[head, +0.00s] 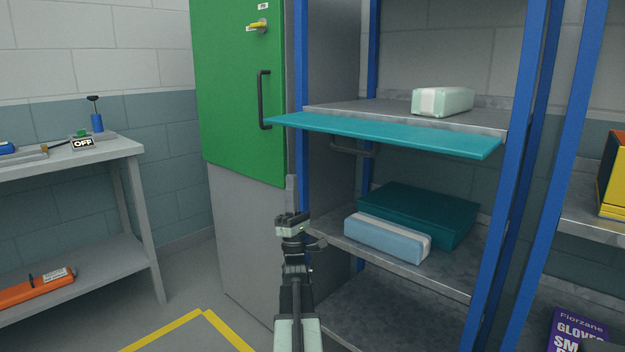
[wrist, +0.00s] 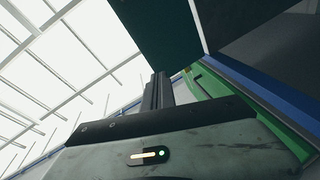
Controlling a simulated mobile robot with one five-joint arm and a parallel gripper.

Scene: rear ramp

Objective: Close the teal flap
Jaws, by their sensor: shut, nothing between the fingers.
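The teal flap (head: 390,136) sticks out roughly level from the front of the upper shelf in the blue-posted rack, so it stands open. A dark bar handle (head: 352,149) shows just beneath it. My gripper (head: 291,184) points up, shut and empty, below the flap's left end and in front of the left blue post. A gap shows between its tips and the flap in the head view. In the wrist view the shut fingers (wrist: 157,88) point up, and the flap's dark underside (wrist: 155,32) is above them.
A green cabinet door (head: 236,90) with a black handle is left of the rack. A pale package (head: 443,101) lies on the upper shelf. A teal box (head: 420,212) and a light blue package (head: 385,238) lie on the shelf below. A workbench (head: 70,158) stands far left.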

